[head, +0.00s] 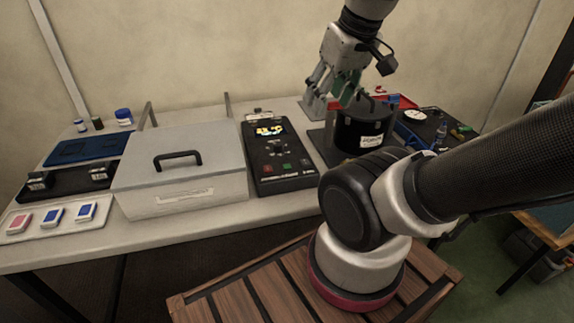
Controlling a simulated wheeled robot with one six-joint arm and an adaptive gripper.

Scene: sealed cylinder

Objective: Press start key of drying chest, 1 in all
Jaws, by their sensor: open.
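A pale grey chest (181,164) with a flat lid and a black handle stands on the table, left of centre. Its lid is down, and its front label is too small to read. To its right is a black control unit (259,183) with a lit screen (270,129). I cannot tell whether this unit belongs to the chest. My gripper (337,94) is open, in the air to the right of the unit, near the black cylinder. I see nothing held in it.
A black cylinder (361,132) with a white label stands right of the control unit. A dark tray with small items (425,128) lies beyond it. At left are a blue tray (88,149), black blocks and a pale tray (17,233) with small boxes. My arm crosses the right side.

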